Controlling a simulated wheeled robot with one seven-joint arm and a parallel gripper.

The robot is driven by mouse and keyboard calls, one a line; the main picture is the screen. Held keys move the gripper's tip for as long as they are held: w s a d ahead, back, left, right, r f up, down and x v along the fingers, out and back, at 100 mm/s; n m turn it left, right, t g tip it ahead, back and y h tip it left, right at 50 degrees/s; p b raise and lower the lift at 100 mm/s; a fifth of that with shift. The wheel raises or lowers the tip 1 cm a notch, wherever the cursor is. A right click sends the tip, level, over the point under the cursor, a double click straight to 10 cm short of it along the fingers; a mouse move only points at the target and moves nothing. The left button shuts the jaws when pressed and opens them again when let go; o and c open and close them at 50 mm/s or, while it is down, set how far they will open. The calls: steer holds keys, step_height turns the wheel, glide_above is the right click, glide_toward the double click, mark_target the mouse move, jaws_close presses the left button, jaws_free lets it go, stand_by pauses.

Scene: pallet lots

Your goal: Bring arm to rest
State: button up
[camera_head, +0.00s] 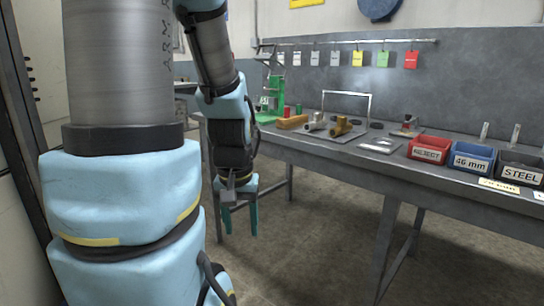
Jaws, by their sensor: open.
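My arm shows in the head view, its thick lower links filling the left side. Its forearm hangs down near the left end of the workbench (330,150). My gripper (240,222) points downward with two teal fingers spread apart. Nothing shows between the fingers. It hangs in front of the bench's left end, over the floor in the picture, apart from the things on the bench top.
A red REJECT bin (429,150), a blue 46 mm bin (471,160) and a dark STEEL bin (519,172) stand at the right. Brass fittings (341,127) lie mid-bench. Coloured tags (383,60) hang from a rail behind. The floor (310,240) before the bench is clear.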

step_height(320, 180, up, 23)
steer(key=p, duration=2)
steer(key=shift+f, duration=0.15)
